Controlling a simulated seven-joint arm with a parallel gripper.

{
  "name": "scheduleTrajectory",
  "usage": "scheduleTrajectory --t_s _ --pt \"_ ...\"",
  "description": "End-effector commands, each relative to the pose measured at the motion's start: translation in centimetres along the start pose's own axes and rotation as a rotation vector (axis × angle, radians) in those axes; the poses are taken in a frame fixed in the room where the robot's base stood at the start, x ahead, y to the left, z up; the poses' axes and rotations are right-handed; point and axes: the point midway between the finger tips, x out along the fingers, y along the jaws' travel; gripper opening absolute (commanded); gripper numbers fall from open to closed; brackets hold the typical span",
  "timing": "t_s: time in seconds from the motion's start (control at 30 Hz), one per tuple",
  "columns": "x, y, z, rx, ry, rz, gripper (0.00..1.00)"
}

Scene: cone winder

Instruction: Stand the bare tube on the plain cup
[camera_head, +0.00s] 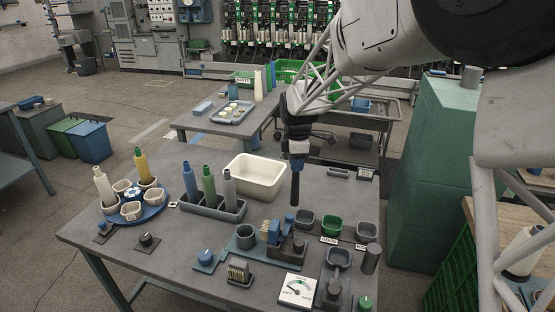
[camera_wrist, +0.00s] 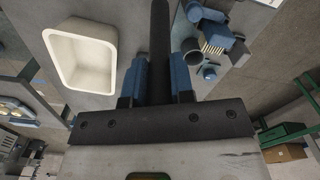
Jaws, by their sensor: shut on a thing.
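My gripper (camera_head: 297,150) is shut on a dark, slim tube, likely the bare tube (camera_head: 295,188), which hangs upright above the table, right of the cream bin. In the wrist view, the dark tube (camera_wrist: 160,45) sits between the blue fingers (camera_wrist: 160,85). Several cream cups, one at the front (camera_head: 131,211), sit on a round blue plate (camera_head: 137,192) at the table's left. A white tube (camera_head: 104,186) and a yellow tube (camera_head: 144,167) stand on this plate. I cannot tell which cup is the plain one.
A cream bin (camera_head: 255,177) lies left of the held tube. A grey rack (camera_head: 212,208) holds blue, green and grey tubes.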

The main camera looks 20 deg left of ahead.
Motion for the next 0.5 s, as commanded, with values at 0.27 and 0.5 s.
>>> scheduleTrajectory --t_s 0.27,0.5 --pt "1.4 0.8 3.7 0.001 0.0 0.0 0.02" --pt "1.6 0.9 4.1 0.0 0.0 0.0 0.02"
